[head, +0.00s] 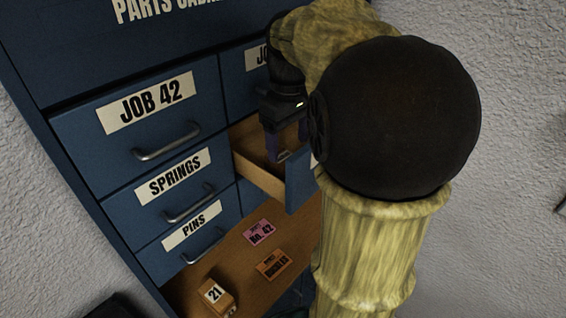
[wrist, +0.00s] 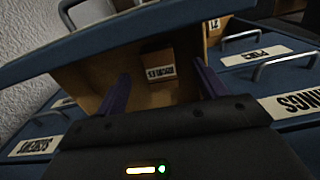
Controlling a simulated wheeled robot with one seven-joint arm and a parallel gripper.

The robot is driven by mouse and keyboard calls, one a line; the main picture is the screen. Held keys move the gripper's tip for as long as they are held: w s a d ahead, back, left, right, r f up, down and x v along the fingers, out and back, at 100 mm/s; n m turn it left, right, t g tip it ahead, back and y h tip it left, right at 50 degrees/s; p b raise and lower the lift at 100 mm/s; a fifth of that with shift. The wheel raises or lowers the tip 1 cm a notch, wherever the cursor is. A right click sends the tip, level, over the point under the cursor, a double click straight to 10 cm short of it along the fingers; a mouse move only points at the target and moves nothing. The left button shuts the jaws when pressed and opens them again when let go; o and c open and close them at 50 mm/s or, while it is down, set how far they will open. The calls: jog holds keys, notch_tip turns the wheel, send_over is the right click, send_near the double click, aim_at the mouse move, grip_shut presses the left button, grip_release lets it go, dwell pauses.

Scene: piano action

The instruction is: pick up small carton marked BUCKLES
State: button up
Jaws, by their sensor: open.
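A small brown carton with a pale label (wrist: 159,68) sits inside an open drawer in the wrist view. Its lettering is upside down and too small to read surely. In the head view a bit of its label (head: 284,156) shows inside the open drawer (head: 262,181). My gripper (head: 287,138) is over that drawer, fingers pointing down into it. In the wrist view my gripper (wrist: 163,84) is open, with one finger on each side of the carton in the picture. Nothing is held. Whether the fingers touch the carton cannot be told.
The blue cabinet has shut drawers marked JOB 42 (head: 148,115), SPRINGS (head: 182,190) and PINS (head: 194,240). The drawer walls are close around the fingers.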

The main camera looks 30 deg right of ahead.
aim_at(288, 155)
jog(key=f, duration=0.1)
jog(key=f+p, duration=0.1)
jog(key=f, duration=0.1)
jog(key=f+p, duration=0.1)
jog(key=f, duration=0.1)
jog(key=shift+w+d, duration=0.1)
jog(key=shift+w, duration=0.25)
jog(key=c, duration=1.1)
jog(key=shift+r, duration=0.1)
notch_tip(288, 155, up, 10)
jog(key=shift+f+b, duration=0.1)
jog(key=shift+b, duration=1)
